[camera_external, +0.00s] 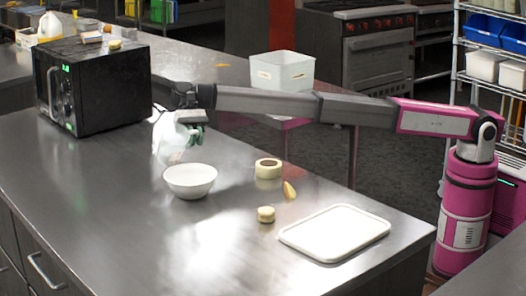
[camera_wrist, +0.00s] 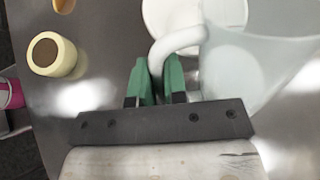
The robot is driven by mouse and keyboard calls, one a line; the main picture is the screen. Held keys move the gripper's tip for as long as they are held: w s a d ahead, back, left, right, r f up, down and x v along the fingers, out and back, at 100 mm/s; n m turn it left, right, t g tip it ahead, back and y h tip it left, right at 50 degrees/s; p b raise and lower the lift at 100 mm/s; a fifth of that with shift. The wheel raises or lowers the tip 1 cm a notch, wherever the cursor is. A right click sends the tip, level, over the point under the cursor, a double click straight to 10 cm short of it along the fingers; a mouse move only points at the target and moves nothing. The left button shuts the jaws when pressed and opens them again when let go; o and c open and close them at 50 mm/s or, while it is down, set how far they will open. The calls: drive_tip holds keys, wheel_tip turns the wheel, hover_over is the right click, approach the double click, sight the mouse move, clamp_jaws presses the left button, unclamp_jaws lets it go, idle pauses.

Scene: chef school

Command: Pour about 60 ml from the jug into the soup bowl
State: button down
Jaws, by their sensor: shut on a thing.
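The jug (camera_external: 170,142) is translucent white. It hangs above the steel counter, just behind and above the soup bowl, and looks tilted. My gripper (camera_external: 194,130) has its green fingers shut on the jug's handle. In the wrist view, the fingers (camera_wrist: 159,82) close around the white handle, and the jug's body (camera_wrist: 262,62) fills the right side. The soup bowl (camera_external: 190,185) is white and upright on the counter. It shows partly at the top of the wrist view (camera_wrist: 165,14), partly behind the handle. I cannot make out the liquid level or any stream.
A black microwave (camera_external: 105,88) stands at the left. A tape roll (camera_external: 268,168), a yellow piece (camera_external: 289,191), a small beige round item (camera_external: 266,214) and a white tray (camera_external: 335,234) lie right of the bowl. A white bin (camera_external: 282,72) stands behind my arm. The front counter is clear.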

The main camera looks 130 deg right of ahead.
drive_tip(key=shift+a+h, duration=0.35)
drive_tip(key=shift+h, duration=0.05)
drive_tip(key=h, duration=0.3)
drive_tip(key=shift+a+f+g, duration=0.15)
drive_tip(key=shift+f+g, duration=0.2)
drive_tip(key=shift+g, duration=0.05)
drive_tip(key=shift+r+n+h+p, duration=0.3)
drive_tip(key=shift+r+h, duration=0.05)
drive_tip(key=shift+h, duration=0.55)
drive_tip(key=shift+a+f+h+p, duration=0.15)
drive_tip(key=shift+f+h+p, duration=0.1)
drive_tip(key=shift+h+p, duration=0.5)
drive_tip(key=shift+w+a+r+h+p, duration=0.15)
drive_tip(key=shift+a+r+h+p, duration=0.15)
drive_tip(key=shift+a+h+p, duration=0.5)
idle(0.6)
